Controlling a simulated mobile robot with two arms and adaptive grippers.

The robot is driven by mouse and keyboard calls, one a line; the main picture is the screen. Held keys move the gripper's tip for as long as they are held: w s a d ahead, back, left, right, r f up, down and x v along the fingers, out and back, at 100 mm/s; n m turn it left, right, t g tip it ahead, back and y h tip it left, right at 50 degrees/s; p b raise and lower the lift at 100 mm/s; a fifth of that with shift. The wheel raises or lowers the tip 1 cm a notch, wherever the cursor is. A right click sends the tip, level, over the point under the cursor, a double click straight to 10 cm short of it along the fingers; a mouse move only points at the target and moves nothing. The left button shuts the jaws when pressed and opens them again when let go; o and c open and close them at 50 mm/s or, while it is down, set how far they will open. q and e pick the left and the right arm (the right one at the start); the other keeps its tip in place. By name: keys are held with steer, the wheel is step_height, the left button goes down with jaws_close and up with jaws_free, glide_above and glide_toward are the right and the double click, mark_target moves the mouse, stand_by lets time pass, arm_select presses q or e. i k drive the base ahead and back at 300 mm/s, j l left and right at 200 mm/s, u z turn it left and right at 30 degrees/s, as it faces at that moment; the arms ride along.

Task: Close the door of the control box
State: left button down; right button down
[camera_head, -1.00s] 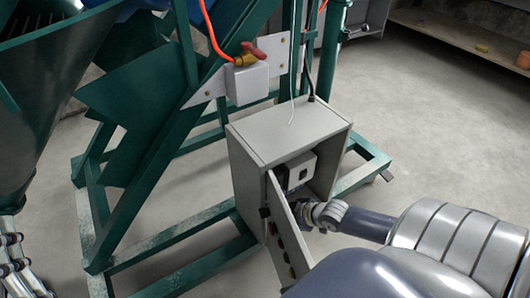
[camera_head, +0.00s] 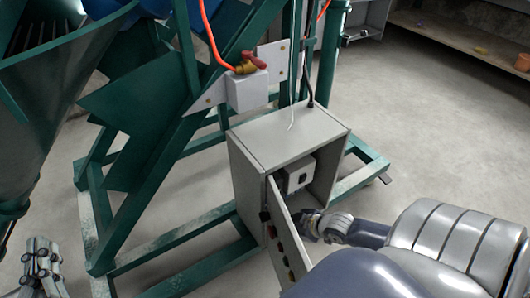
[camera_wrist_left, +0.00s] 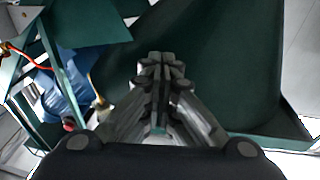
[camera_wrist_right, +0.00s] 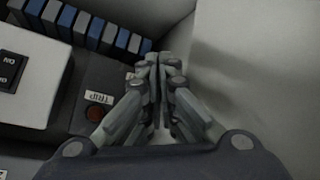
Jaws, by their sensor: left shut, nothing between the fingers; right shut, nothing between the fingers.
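The grey control box (camera_head: 285,140) stands on the green frame. Its door (camera_head: 285,240) is swung open toward me, showing its outer face with several buttons. My right gripper (camera_head: 314,226) is at the inner side of the open door, partly hidden by the door edge. In the right wrist view my right gripper (camera_wrist_right: 160,75) is shut and empty inside the box, close to the pale panel (camera_wrist_right: 240,80) on the right. My left gripper (camera_head: 40,262) is shut and empty at the lower left, away from the box; it also shows in the left wrist view (camera_wrist_left: 163,75).
A green steel frame (camera_head: 180,150) stands left of and behind the box. A white valve box (camera_head: 247,90) with an orange hose is above it. Inside the control box is a white switch unit (camera_head: 296,178). Open floor (camera_head: 430,120) lies to the right.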

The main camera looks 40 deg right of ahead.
mark_target(299, 263)
steer(key=k+l, duration=0.75)
steer(key=l, duration=0.2)
